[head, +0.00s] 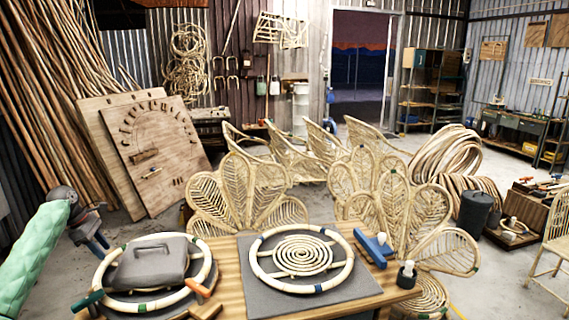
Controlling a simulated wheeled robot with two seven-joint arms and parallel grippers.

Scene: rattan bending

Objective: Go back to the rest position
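My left arm comes in from the left with a green sleeve, and its dark gripper (96,240) hangs at the left, above the floor and clear of the worktable (228,290). Nothing shows held in it, but its fingers are too small and dark to tell open from shut. My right gripper is not in view. On the table, a rattan ring (343,270) surrounds a rattan spiral (300,256) on a dark grey mat (262,303). Another rattan ring (206,262) at left has a grey handled block (150,264) lying over it.
An orange-handled tool (203,309) lies near the front edge. Rattan chairs (250,195) crowd behind the table. A wooden jig board (155,160) leans at left.

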